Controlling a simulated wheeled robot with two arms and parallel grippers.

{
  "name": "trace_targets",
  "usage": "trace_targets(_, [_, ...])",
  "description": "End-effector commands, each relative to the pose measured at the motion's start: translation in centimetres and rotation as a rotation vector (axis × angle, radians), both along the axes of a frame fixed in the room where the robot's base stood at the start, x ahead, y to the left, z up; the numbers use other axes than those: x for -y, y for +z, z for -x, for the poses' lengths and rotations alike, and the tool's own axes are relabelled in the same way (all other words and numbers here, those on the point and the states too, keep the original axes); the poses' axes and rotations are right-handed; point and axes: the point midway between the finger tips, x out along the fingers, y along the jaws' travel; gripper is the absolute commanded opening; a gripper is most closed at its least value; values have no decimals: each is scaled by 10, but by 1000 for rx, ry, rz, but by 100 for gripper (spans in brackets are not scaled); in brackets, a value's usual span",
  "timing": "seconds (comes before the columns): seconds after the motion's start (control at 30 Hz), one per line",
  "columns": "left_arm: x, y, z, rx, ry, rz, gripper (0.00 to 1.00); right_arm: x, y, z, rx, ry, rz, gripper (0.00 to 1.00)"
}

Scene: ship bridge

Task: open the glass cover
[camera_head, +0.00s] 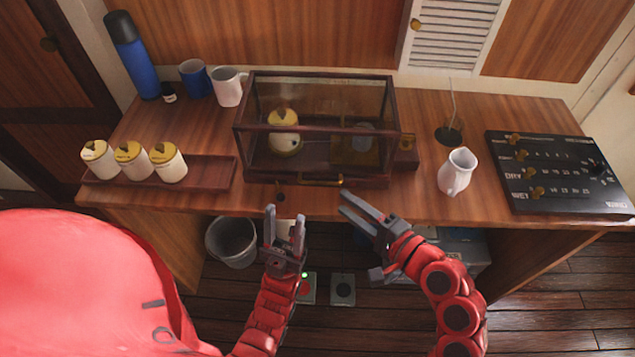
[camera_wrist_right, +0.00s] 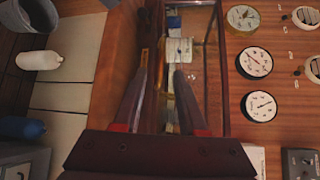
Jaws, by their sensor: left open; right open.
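The glass cover (camera_head: 318,128) is a dark wood-framed glass case standing closed on the desk. Inside it are a white and yellow jar (camera_head: 284,132) and a brass-coloured object that I cannot make out clearly. A small brass handle (camera_head: 341,181) is at the lower front edge of the cover. My right gripper (camera_head: 346,204) is open and empty, just in front of and below that handle. In the right wrist view my right gripper (camera_wrist_right: 162,76) points at the case, with the brass handle (camera_wrist_right: 144,58) near one fingertip. My left gripper (camera_head: 285,214) is open and empty, before the desk's front edge.
Left of the case is a wooden tray (camera_head: 215,177) with three yellow-topped jars. Behind it stand a blue flask (camera_head: 136,65), a blue mug (camera_head: 194,78) and a white mug (camera_head: 228,87). To the right are a white pitcher (camera_head: 457,172) and a black panel (camera_head: 560,178).

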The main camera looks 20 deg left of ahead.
Motion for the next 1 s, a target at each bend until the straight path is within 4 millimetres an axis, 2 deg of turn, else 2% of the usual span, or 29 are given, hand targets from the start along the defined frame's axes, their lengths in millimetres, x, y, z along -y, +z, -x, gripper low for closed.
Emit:
trace_targets(0.03, [0, 7, 0, 1, 0, 0, 50, -11, 2, -2, 1, 9, 5, 41])
trace_targets(0.3, [0, 19, 0, 1, 0, 0, 50, -56, -7, -28, -2, 6, 5, 41])
trace_targets(0.5, [0, 23, 0, 0, 0, 0, 50, -79, -11, -42, 0, 2, 1, 41])
trace_targets(0.9, [0, 24, 0, 1, 0, 0, 50, -85, -13, -46, 2, -3, 1, 41])
trace_targets(1.0, [0, 24, 0, 1, 0, 0, 50, -85, -13, -46, 2, -3, 2, 25])
